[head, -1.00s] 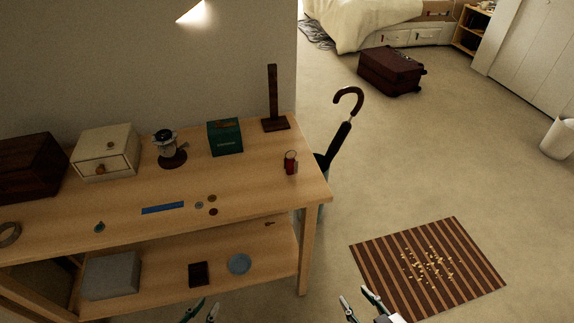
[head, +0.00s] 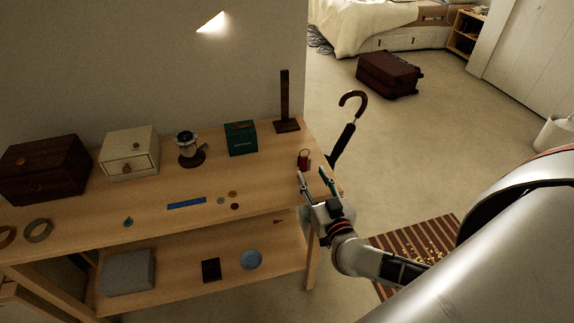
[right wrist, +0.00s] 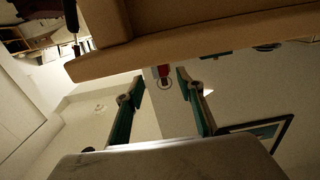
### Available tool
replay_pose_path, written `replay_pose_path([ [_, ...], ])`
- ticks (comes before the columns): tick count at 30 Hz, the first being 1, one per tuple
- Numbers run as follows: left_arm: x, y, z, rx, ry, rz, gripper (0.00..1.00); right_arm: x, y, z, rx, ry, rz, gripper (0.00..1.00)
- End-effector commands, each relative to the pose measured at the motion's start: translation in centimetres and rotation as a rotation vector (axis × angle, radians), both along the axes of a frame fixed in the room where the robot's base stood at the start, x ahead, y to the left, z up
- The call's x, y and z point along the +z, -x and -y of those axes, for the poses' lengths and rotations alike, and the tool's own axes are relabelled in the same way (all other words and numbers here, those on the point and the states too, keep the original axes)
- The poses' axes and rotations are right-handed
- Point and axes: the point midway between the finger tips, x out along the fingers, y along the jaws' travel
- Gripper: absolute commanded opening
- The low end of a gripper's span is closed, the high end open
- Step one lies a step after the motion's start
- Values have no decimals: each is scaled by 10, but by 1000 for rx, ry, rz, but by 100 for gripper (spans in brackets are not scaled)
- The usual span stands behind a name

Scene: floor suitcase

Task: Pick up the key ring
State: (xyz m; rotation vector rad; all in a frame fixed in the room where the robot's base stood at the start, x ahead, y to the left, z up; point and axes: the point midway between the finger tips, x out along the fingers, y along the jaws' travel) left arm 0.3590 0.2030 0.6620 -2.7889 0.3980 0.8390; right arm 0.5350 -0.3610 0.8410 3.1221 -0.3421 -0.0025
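The key ring (head: 304,160), a red fob with a thin metal ring, is on the table top (head: 110,222) near its right end. My right gripper (head: 312,172) is open, its two green-edged fingers pointing at the key ring from the table's front right. The fingertips look close to it, but I cannot tell whether they touch. In the right wrist view the red fob (right wrist: 163,72) and its ring show between and beyond the open fingers (right wrist: 158,84), with nothing gripped. My left gripper is out of view.
A green box (head: 241,139) and a dark wooden stand (head: 286,105) are behind the key ring. An umbrella (head: 342,140) stands just past the table's right end. Coins (head: 234,206) and a blue strip (head: 187,203) lie to the left. A lower shelf (head: 185,276) is below.

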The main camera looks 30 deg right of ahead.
Motion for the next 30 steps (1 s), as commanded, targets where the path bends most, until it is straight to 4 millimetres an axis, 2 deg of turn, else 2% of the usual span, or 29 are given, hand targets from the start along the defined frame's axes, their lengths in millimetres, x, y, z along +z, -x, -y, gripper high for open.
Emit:
replay_pose_path([
  [8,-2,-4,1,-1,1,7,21,0,-28,5,0,0,3,38],
  [16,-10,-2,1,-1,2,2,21,0,-65,10,0,1,3,38],
  [20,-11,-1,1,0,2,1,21,0,-72,11,1,-1,2,38],
  [26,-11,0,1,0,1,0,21,0,-72,11,1,-1,1,38],
  [27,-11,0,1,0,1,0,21,0,-72,11,1,-1,2,32],
  [30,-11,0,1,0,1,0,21,0,-72,11,1,-1,2,6],
])
